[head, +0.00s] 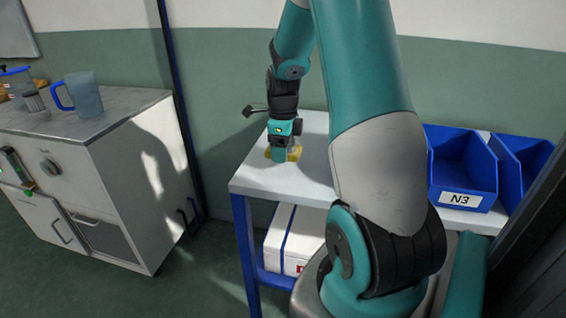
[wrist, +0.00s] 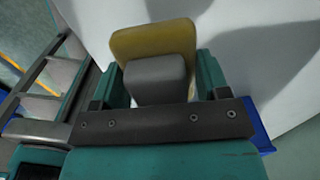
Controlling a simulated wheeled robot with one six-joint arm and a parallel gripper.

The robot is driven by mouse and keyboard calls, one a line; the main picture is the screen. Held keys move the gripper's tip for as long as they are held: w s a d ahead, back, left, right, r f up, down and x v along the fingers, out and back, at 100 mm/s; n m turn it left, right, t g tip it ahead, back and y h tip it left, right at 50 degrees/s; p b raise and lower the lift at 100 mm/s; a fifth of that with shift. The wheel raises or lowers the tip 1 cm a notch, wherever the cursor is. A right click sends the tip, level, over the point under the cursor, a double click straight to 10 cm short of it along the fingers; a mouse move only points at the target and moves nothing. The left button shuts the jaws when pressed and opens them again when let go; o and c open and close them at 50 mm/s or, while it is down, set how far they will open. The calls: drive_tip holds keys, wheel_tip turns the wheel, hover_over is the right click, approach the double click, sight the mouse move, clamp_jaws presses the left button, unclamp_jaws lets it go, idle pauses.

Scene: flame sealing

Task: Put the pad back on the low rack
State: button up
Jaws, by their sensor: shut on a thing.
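The pad (head: 295,154) is a yellow slab with a grey block on its back; its yellow part (wrist: 150,42) also shows in the wrist view. My gripper (head: 283,153) points down and is shut on the grey block (wrist: 155,82), with one teal finger on each side. A low rack (head: 260,180) with a white top and blue legs stands under it. The pad is over the left part of this white top. I cannot tell whether the pad touches the surface.
Blue bins (head: 462,170), one labelled N3, stand at the right of the rack top. A white box (head: 285,245) sits on its lower shelf. A grey cabinet (head: 95,175) with a blue jug (head: 82,95) stands at the left. The white top around the pad looks clear.

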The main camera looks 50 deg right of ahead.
sight(283, 169)
drive_tip(key=shift+f, duration=2.05)
drive_tip(key=shift+f+b, duration=0.15)
drive_tip(key=shift+b, duration=0.15)
drive_tip(key=o, duration=1)
drive_tip(key=shift+c, duration=0.2)
